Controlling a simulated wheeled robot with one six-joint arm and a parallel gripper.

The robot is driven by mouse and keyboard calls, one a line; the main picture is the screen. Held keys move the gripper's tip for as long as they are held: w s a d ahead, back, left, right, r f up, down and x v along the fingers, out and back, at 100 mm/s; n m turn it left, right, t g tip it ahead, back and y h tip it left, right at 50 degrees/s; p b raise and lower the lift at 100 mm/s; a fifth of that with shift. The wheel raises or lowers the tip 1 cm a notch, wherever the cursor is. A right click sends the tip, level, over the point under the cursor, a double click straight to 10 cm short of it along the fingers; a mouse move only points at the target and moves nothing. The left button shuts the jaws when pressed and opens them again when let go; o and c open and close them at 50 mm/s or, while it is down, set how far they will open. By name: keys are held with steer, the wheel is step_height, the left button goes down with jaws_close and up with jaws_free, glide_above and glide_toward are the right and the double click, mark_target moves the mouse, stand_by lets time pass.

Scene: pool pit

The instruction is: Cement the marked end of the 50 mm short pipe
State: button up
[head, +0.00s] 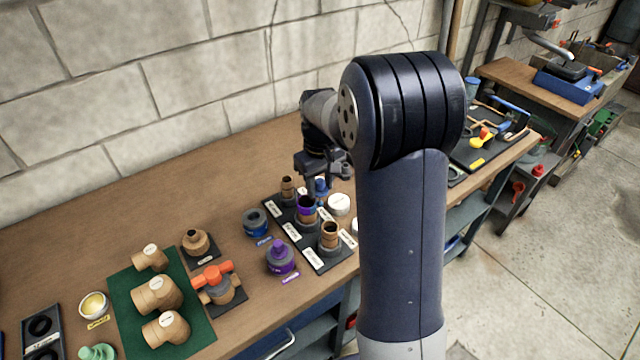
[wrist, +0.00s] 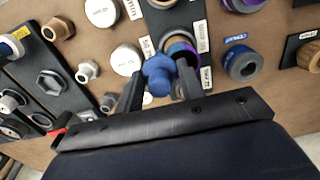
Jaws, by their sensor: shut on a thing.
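My gripper (wrist: 158,82) is shut on a blue dauber cap (wrist: 158,72), which also shows in the head view (head: 321,187). A short pipe with a purple end (head: 306,205) stands upright in the middle of a black holder (head: 322,263). In the wrist view, this purple-ended pipe (wrist: 182,50) is right beside and partly behind the blue cap. Whether the dauber touches the pipe is hidden. The open blue cement can (head: 255,222) stands left of the holder and also shows in the wrist view (wrist: 242,62). The holder's labels are too small to read.
Two other brown pipes stand in the holder, one behind (head: 287,187) and one in front (head: 330,235). A purple-capped can (head: 281,258) stands at left, near an orange-handled valve (head: 219,286). White round lids (head: 339,204) lie right of the holder. Brown fittings rest on a green mat (head: 127,278).

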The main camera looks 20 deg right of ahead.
steer(key=shift+w+p, duration=0.3)
steer(key=shift+w, duration=0.3)
steer(key=shift+w, duration=0.15)
steer(key=shift+w, duration=0.25)
steer(key=shift+a, duration=0.1)
steer(key=shift+w+p, duration=0.15)
steer(key=shift+p, duration=0.15)
steer(key=shift+w+a+p, duration=0.45)
steer(key=shift+w+a, duration=0.35)
steer(key=shift+a, duration=0.15)
steer(key=shift+a, duration=0.1)
